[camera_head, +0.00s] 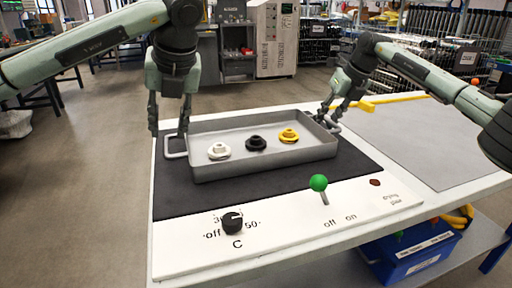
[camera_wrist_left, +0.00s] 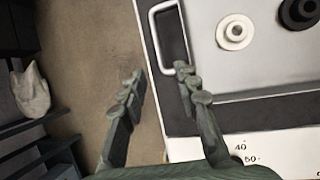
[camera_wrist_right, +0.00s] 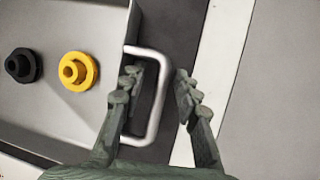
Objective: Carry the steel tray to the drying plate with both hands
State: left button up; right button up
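The steel tray (camera_head: 266,169) sits on the dark drying plate (camera_head: 178,198) of the white unit. It holds a white fitting (camera_head: 218,151), a black fitting (camera_head: 256,143) and a yellow fitting (camera_head: 288,135). My left gripper (camera_head: 169,134) is open at the tray's left handle (camera_head: 172,148). In the left wrist view one finger overlaps the handle (camera_wrist_left: 158,38) and the other is beyond its outer side. My right gripper (camera_head: 336,114) is open at the right handle (camera_wrist_right: 157,96); in the right wrist view its fingers are on either side of the handle's outer bar.
A black dial (camera_head: 232,223) and a green-knobbed lever (camera_head: 319,184) are on the unit's front panel. A grey mat (camera_head: 430,140) lies to the right, with a yellow bar (camera_head: 392,100) behind. A blue bin (camera_head: 412,255) is on the lower shelf.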

jog(key=shift+r, duration=0.25)
pick_arm(q)
jog(key=v, duration=0.3)
pick_arm(e)
jog(key=v, duration=1.1)
jog(key=shift+r, duration=0.25)
pick_arm(q)
jog(key=shift+r, duration=0.15)
pick_arm(e)
jog(key=shift+s+d+r, duration=0.1)
